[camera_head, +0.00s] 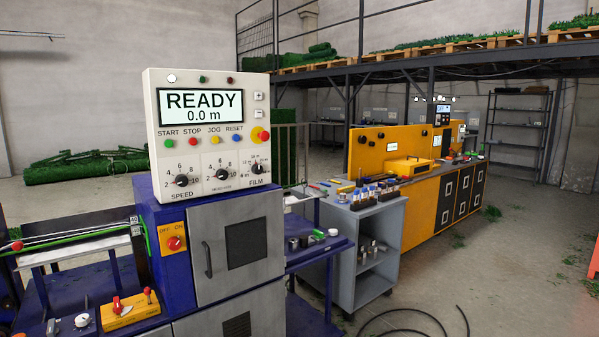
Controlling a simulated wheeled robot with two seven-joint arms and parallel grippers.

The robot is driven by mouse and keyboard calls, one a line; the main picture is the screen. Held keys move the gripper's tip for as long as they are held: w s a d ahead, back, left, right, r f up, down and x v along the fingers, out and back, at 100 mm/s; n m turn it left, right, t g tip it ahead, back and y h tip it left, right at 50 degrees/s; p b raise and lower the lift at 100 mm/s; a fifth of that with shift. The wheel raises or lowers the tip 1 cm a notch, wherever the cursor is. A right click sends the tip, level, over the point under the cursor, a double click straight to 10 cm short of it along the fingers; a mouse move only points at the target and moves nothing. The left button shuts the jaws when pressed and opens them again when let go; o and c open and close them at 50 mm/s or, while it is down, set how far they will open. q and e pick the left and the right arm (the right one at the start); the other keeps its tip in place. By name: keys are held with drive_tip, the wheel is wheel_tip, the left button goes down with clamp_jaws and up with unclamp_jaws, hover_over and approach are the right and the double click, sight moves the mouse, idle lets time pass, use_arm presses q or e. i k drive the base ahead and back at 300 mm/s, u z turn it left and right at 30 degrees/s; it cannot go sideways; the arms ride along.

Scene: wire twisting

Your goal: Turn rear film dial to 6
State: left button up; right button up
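A white control panel (213,140) stands upright on the blue machine at the left. Its display reads READY and 0.0 m. A black dial labelled FILM (257,169) is at its lower right, with small marks around it too fine to read surely. A SPEED dial (181,180) and a middle dial (221,174) sit to its left. A smaller panel with a lit display (443,108) stands far back on the yellow machine; its dials are too small to read. I cannot tell which dial is the rear one. Neither gripper is in view.
The blue machine (164,225) fills the left front. A grey cart (372,240) with bottles and small parts stands beside it, in front of the yellow machine (415,215). A black cable (405,312) lies on the floor. Open floor lies at the right.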

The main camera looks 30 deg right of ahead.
sight(256, 168)
drive_tip(key=z, duration=0.55)
drive_tip(key=i, duration=0.9)
drive_tip(key=z, duration=0.15)
